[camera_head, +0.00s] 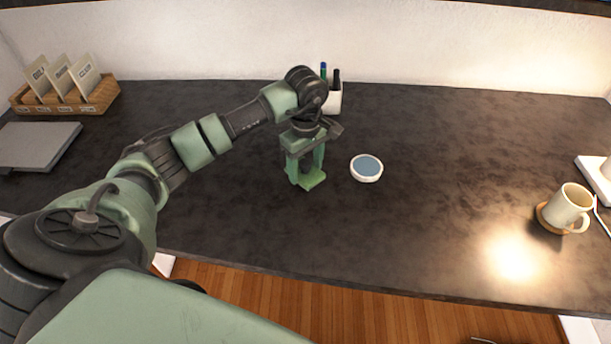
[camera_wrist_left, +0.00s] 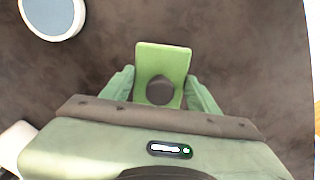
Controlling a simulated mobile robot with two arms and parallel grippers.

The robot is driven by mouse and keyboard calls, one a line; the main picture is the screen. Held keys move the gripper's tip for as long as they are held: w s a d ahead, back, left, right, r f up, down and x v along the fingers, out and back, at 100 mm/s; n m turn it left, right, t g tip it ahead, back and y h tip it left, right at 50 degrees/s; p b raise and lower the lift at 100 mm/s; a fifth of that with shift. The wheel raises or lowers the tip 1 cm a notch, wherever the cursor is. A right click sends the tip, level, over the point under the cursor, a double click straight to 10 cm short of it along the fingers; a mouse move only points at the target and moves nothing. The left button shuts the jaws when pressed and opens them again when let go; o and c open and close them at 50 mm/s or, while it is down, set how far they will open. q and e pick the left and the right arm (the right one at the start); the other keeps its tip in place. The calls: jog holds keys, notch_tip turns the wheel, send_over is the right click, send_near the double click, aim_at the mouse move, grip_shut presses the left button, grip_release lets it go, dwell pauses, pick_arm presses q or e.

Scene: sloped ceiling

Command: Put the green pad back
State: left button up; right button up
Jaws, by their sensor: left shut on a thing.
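The green pad (camera_head: 313,181) is a flat light-green piece held in my left gripper (camera_head: 306,168), over the middle of the dark desk. In the left wrist view the pad (camera_wrist_left: 163,62) sits between the two green fingers of the gripper (camera_wrist_left: 161,90), with a dark round patch in its lower part. The gripper points down and is shut on the pad. I cannot tell whether the pad's lower edge touches the desk. My right gripper is not in view.
A white round dish with a blue top (camera_head: 366,167) lies just right of the gripper. A white pen holder (camera_head: 333,103) stands behind. A wooden card rack (camera_head: 100,98) and grey laptop-like slab (camera_head: 38,145) are at left. A mug (camera_head: 568,207) stands at right. The centre-right desk is clear.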

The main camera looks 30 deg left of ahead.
aim_at(306, 172)
pick_arm(q)
notch_tip(306, 172, down, 4)
jog(key=shift+f+p, duration=0.1)
jog(key=shift+p, duration=0.2)
jog(key=shift+f, duration=0.15)
jog(key=o, duration=1.2)
